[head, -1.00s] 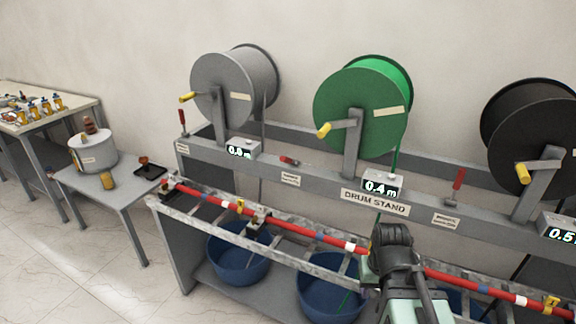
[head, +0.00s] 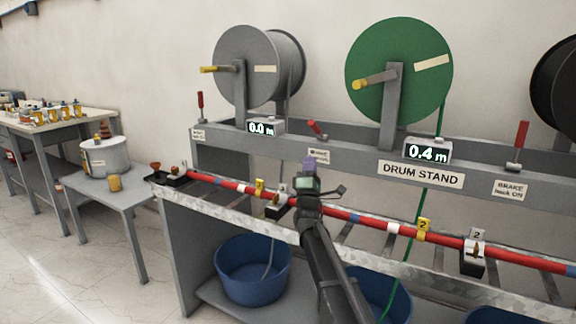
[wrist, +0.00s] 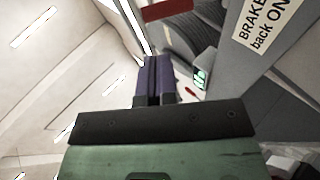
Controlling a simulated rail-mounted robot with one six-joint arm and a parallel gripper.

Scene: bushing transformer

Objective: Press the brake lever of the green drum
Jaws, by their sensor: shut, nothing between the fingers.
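The green drum (head: 400,70) hangs on the grey stand in the head view, its yellow crank at its left. Its red brake lever (head: 317,130) sits on the beam to its lower left, tilted over toward the upper left, above a small label. My gripper (head: 308,163) is just below that lever in the head view, its purple fingers shut and empty. In the wrist view the shut fingers (wrist: 153,75) point up the picture. A red bar (wrist: 167,10), apparently a lever handle, lies beyond them beside a "BRAKE back ON" label (wrist: 263,25). I see no contact.
Other red levers stand upright near the grey drum (head: 247,66) and the black drum (head: 555,80). A meter reading 0.4 m (head: 427,151) and a DRUM STAND plate (head: 420,174) are right of my gripper. A red rail (head: 350,215) runs below, with blue tubs (head: 252,275) underneath.

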